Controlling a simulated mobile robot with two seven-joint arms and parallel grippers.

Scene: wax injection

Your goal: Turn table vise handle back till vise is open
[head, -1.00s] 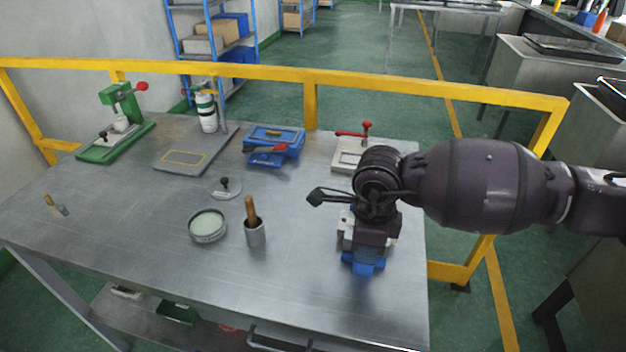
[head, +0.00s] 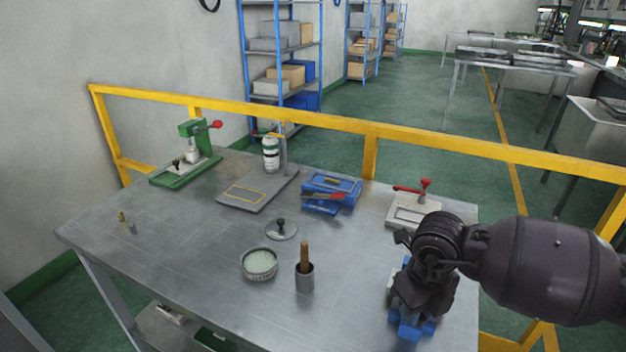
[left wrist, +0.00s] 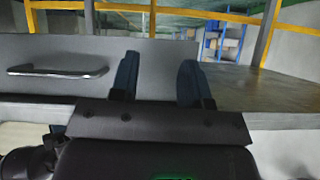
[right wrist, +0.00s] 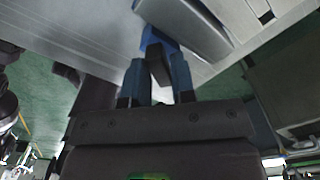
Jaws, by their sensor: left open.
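The table vise (head: 408,323), with blue and light parts, stands at the table's front right, mostly hidden under my right arm in the head view. In the right wrist view, its blue part (right wrist: 158,37) and grey body (right wrist: 190,28) show beyond my fingers. My right gripper (right wrist: 159,76) appears shut on a dark vise handle (right wrist: 158,62) that fills the gap between its fingers. The jaw opening of the vise is hidden. My left gripper (left wrist: 157,80) is open and empty, in front of the table's front side; it is outside the head view.
The metal table (head: 190,275) also holds a green press (head: 185,165), a blue tool (head: 331,192), a red-handled clamp (head: 412,208), a round dish (head: 259,264) and a cup with a wooden handle (head: 304,277). A yellow rail (head: 330,128) runs behind. A drawer handle (left wrist: 58,71) is near my left gripper.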

